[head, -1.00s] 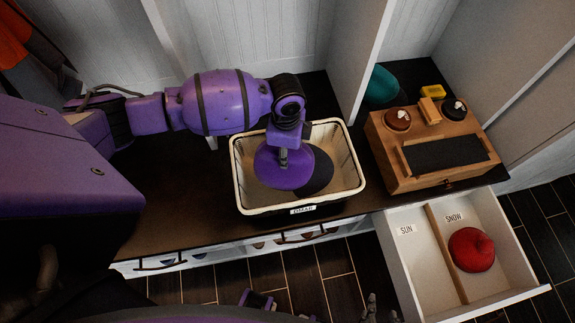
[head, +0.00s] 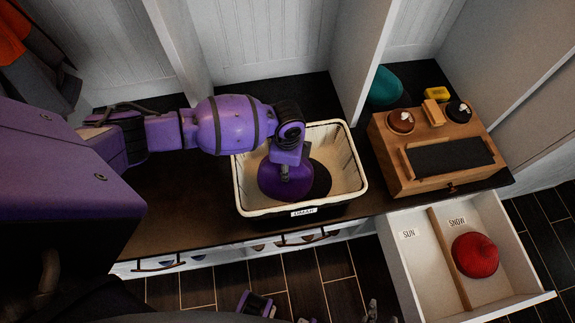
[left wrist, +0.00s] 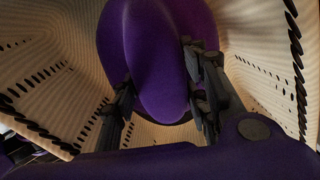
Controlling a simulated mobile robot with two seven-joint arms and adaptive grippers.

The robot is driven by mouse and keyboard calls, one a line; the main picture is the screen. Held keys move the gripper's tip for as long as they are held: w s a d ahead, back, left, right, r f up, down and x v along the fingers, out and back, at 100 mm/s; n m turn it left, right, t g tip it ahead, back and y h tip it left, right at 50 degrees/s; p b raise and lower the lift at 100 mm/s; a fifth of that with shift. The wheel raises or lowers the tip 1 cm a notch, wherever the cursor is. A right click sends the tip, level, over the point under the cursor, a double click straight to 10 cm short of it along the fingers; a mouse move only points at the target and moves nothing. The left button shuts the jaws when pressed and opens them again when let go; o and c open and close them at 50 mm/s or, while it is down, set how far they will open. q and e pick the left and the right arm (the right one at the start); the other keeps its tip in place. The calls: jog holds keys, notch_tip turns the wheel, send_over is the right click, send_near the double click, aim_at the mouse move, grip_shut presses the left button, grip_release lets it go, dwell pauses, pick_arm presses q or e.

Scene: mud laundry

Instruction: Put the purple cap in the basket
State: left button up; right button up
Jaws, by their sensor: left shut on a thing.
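The basket stands on a dark bench (head: 185,205). To its right is a wooden organizer box (head: 425,180), with a teal hat (head: 384,87) and a yellow item (head: 436,94) behind. An open drawer (head: 425,270) below holds a red hat (head: 475,254). White dividers flank the basket.

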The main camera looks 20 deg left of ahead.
pick_arm(q)
jog(key=o, duration=1.5)
jog(key=shift+f, duration=0.1)
jog(key=shift+o, duration=0.2)
notch_tip(320, 180, up, 11)
jog(key=shift+r+p, duration=0.1)
jog(key=shift+p, duration=0.75)
jog(key=shift+r, duration=0.55)
